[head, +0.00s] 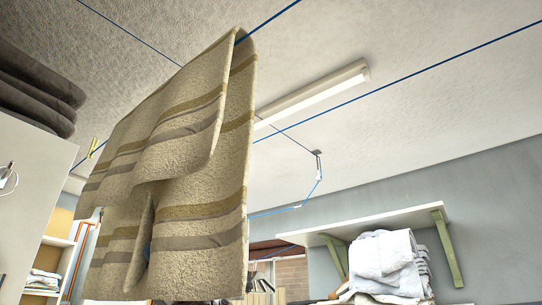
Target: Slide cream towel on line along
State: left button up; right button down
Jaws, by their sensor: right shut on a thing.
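The cream towel (215,185), with tan and grey-brown stripes, hangs folded over a blue line (268,20) in the left half of the head view. Its top fold is near the ceiling and its long flaps hang down to the bottom of the picture. My right gripper (147,252) is almost wholly hidden by the towel; only a small dark-blue bit shows in the gap between the flaps. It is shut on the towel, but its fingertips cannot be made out. My left gripper is not in view.
A yellow-green peg (92,148) sits on the line left of the towel. A second blue line (400,82) crosses at right, below a ceiling lamp (315,95). White folded towels (385,262) are by a wall shelf (385,220). Dark folded cloths (38,88) lie upper left.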

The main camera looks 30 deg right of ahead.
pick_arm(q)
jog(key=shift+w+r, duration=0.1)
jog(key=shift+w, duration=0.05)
pick_arm(e)
jog(key=shift+w, duration=0.2)
jog(key=c, duration=1)
grip_release()
jog(key=shift+a, duration=0.1)
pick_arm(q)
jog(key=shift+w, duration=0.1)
pick_arm(e)
jog(key=shift+f, duration=0.1)
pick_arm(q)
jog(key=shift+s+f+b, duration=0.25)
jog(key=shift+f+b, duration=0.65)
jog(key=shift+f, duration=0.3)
pick_arm(e)
jog(key=v, duration=0.6)
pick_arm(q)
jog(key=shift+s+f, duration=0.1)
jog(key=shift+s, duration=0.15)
